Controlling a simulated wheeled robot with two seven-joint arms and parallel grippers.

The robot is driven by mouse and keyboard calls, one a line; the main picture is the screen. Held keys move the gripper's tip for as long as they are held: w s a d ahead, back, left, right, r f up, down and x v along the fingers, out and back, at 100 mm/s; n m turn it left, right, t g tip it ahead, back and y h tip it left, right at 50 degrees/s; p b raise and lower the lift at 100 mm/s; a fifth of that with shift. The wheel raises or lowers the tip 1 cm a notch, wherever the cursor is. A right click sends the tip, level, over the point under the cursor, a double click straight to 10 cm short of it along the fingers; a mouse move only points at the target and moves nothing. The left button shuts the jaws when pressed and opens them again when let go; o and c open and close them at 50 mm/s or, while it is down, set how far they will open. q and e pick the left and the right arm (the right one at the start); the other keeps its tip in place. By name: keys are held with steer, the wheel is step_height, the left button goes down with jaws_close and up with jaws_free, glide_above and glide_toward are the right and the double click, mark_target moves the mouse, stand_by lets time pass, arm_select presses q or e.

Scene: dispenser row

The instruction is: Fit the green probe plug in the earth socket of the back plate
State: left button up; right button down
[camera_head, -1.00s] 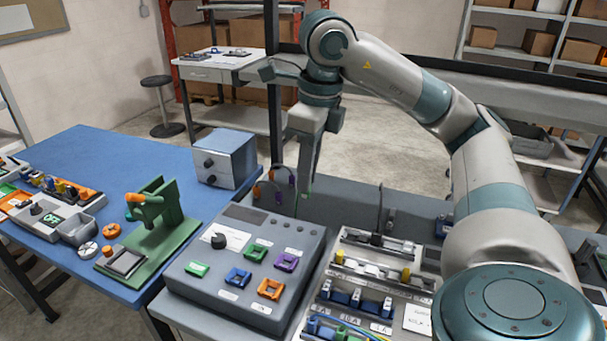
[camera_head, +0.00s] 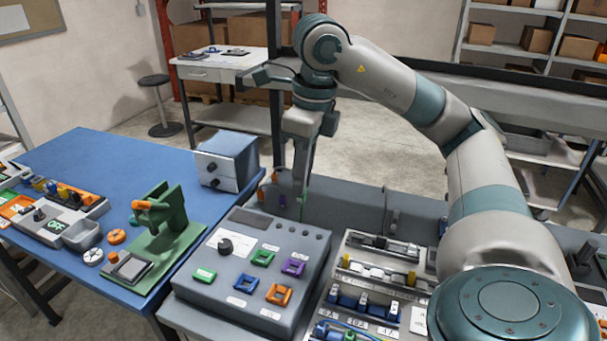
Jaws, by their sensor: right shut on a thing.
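My right gripper (camera_head: 302,201) points down behind the back edge of the sloped grey panel (camera_head: 238,304). It is shut on a thin, mostly hidden piece with a trace of green, likely the green probe plug. The panel carries coloured square sockets: a green one (camera_head: 262,258), a purple one (camera_head: 292,267), a blue one (camera_head: 245,283), an orange one (camera_head: 278,294) and a left green one (camera_head: 204,274). I cannot tell which socket is earth, or whether the plug touches anything. My left gripper is out of view.
An orange-and-purple group of leads stands close left of my right gripper, partly hidden by it. A rack of terminal blocks (camera_head: 362,305) lies right of the panel.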

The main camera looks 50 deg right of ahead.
steer(key=shift+s+a, duration=0.1)
steer(key=shift+a, duration=0.15)
steer(key=shift+s+d+f+m+b, duration=0.2)
steer(key=shift+s+d+m+b, duration=0.15)
steer(key=shift+s+d+m, duration=0.1)
steer(key=shift+a, duration=0.1)
